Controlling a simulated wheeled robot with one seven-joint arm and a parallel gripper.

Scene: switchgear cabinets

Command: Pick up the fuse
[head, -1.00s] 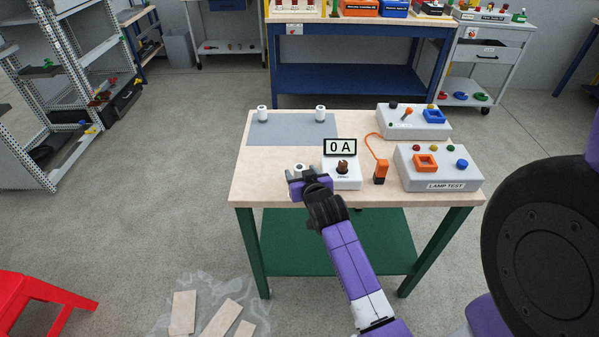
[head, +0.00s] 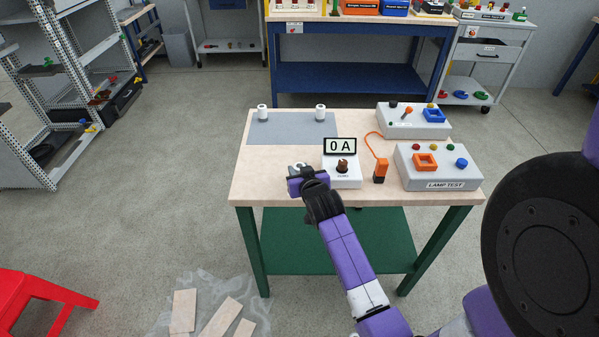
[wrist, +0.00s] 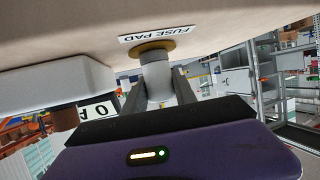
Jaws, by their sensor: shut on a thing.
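The fuse, a white-grey cylinder (wrist: 157,78), stands on a round brass pad (wrist: 155,48) beside a label reading FUSE PAD (wrist: 158,37) in the wrist view. My gripper (wrist: 160,88) is shut on it, with one grey finger on each side. In the head view my gripper (head: 298,170) is low at the table's front left, beside the white meter box, and mostly hides the fuse. I cannot see a gap between the fuse and the pad.
A meter reading 0 A (head: 340,146) stands on a white box with a dark knob (head: 343,166), just right of my gripper. An orange plug (head: 380,171) and the LAMP TEST box (head: 438,170) are further right. Two white cylinders stand on the grey mat (head: 290,130) behind.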

